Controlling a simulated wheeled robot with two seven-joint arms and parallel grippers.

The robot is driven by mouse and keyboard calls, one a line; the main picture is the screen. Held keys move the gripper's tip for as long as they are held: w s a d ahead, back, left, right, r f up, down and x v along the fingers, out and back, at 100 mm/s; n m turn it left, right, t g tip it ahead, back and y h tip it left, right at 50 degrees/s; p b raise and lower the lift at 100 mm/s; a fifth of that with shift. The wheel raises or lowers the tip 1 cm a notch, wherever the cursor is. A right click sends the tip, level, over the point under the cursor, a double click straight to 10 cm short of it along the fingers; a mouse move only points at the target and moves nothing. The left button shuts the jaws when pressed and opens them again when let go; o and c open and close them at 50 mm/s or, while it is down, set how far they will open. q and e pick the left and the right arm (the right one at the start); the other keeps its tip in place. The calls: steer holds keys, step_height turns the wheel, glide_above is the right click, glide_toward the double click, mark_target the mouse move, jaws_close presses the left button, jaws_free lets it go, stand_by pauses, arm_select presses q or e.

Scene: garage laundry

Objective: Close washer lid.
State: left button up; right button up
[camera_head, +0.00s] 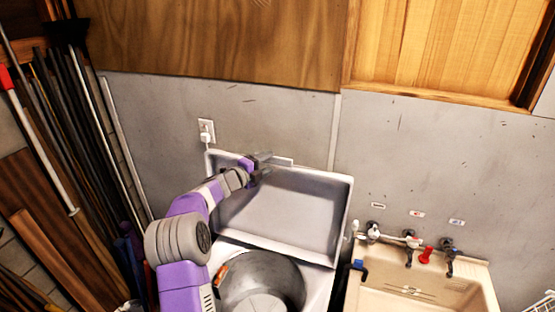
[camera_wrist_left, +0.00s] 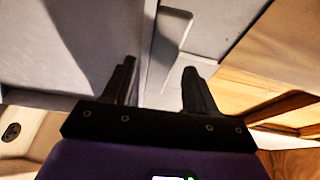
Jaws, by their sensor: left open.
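The washer lid (camera_head: 285,207) stands raised, leaning back near the wall, with its pale inner face toward me. Below it the washer's round drum opening (camera_head: 262,283) is uncovered. My left gripper (camera_head: 267,166) is at the lid's top edge, left of its middle. Its fingers are apart. In the left wrist view the two dark fingers (camera_wrist_left: 162,85) are spread, with the lid's edge (camera_wrist_left: 149,45) showing between them. I cannot tell whether either finger touches the lid. My right gripper is not in view.
A utility sink (camera_head: 415,296) with taps stands right of the washer. Long-handled tools (camera_head: 85,130) lean at the left. A wall outlet (camera_head: 206,130) with a plug is behind the lid's left corner. Wood panelling (camera_head: 215,40) covers the upper wall.

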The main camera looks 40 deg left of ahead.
arm_select(q)
steer(key=shift+w+f, duration=0.1)
steer(key=shift+w, duration=0.7)
steer(key=shift+s, duration=0.35)
steer(key=shift+c, duration=0.7)
steer(key=shift+w, duration=0.2)
steer(key=c, duration=0.7)
steer(key=shift+r, duration=0.2)
jaws_close()
